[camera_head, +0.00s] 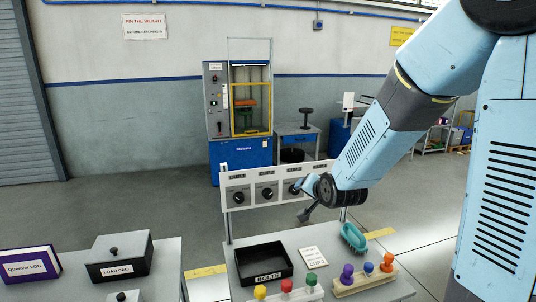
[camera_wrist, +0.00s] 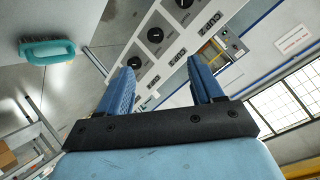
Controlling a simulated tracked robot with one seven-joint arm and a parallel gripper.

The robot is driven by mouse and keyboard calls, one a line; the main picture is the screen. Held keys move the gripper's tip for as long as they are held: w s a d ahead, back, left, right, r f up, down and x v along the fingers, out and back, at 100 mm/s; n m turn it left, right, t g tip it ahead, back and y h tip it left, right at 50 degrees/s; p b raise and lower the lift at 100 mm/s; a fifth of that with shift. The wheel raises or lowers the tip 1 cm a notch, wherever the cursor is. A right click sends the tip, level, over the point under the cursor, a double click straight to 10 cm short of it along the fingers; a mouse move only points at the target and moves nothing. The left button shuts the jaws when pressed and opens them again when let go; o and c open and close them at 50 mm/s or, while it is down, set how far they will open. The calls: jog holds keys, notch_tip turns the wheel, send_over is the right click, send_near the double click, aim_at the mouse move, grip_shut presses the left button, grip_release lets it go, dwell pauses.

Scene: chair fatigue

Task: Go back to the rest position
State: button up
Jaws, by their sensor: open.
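My gripper (camera_wrist: 163,85) is open and empty in the wrist view, its two blue fingers apart. In the head view my gripper (camera_head: 306,198) hangs at the end of my blue arm, in front of the right part of the white dial panel (camera_head: 253,203). The panel also shows in the wrist view (camera_wrist: 165,62), beyond the fingers. I cannot tell how far the fingertips are from the panel.
The workbench (camera_head: 335,265) holds a black bolts tray (camera_head: 264,264), a card (camera_head: 313,257), a teal brush (camera_head: 353,237) and coloured pegs in blocks. A load cell box (camera_head: 120,257) stands on the left table. A test machine (camera_head: 239,115) stands behind. Grey floor lies open at left.

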jog(key=s+d+r+n+g+h, duration=0.1)
jog(key=s+d+r+g, duration=0.1)
jog(key=s, duration=0.7)
jog(key=s+d+r+n+g, duration=0.2)
jog(key=s+d+r, duration=0.3)
jog(key=s, duration=0.5)
jog(key=s+d+r+n+g+h, duration=0.1)
jog(key=s+d+r, duration=0.3)
jog(key=s, duration=0.5)
jog(key=shift+s+r+n+g+h, duration=0.15)
jog(key=shift+r+n+g+h, duration=0.15)
jog(key=shift+r+n+g, duration=0.35)
jog(key=shift+r, duration=0.1)
